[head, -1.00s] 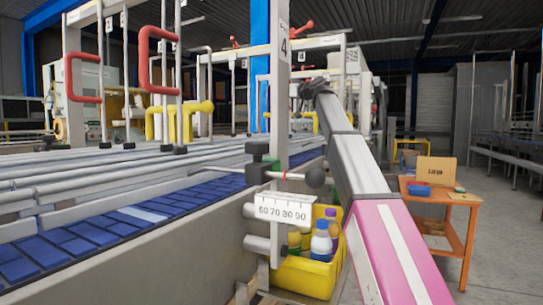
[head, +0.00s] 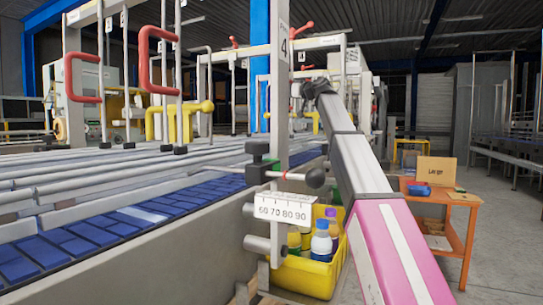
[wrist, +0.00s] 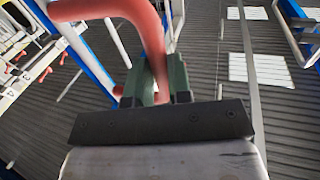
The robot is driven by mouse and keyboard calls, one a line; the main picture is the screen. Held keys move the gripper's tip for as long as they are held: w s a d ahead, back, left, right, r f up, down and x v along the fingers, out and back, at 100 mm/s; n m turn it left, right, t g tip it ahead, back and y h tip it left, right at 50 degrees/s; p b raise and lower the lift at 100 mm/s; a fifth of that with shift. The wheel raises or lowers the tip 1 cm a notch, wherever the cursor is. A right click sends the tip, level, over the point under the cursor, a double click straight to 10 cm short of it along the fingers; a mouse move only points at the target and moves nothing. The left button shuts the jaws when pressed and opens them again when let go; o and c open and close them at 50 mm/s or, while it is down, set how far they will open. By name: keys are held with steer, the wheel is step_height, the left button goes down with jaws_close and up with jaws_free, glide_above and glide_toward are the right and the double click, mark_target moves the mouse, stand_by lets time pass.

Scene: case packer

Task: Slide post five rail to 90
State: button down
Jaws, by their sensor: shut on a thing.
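In the wrist view my gripper (wrist: 156,88) has its dark green fingers closed around a thick red bent handle (wrist: 145,32), which rises up and to the left from between them. In the head view my arm reaches far back, and its end is hidden or too small behind the near post. That near post (head: 282,105) bears the number 4. A white scale plate (head: 283,208) marked 60 70 80 90 is fixed low on it, beside a rod with a dark round knob (head: 315,178). I cannot make out a post marked five or its scale.
A conveyor (head: 100,225) with blue slats and grey rails runs along the left. A yellow bin (head: 305,275) with bottles stands beside the near post. An orange table (head: 462,205) with a box sign is at the right. Floor beyond it is clear.

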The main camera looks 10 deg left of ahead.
steer(key=shift+s+d, duration=0.2)
steer(key=shift+d, duration=0.3)
steer(key=c, duration=0.9)
jaws_free()
steer(key=v, duration=0.7)
stand_by(0.3)
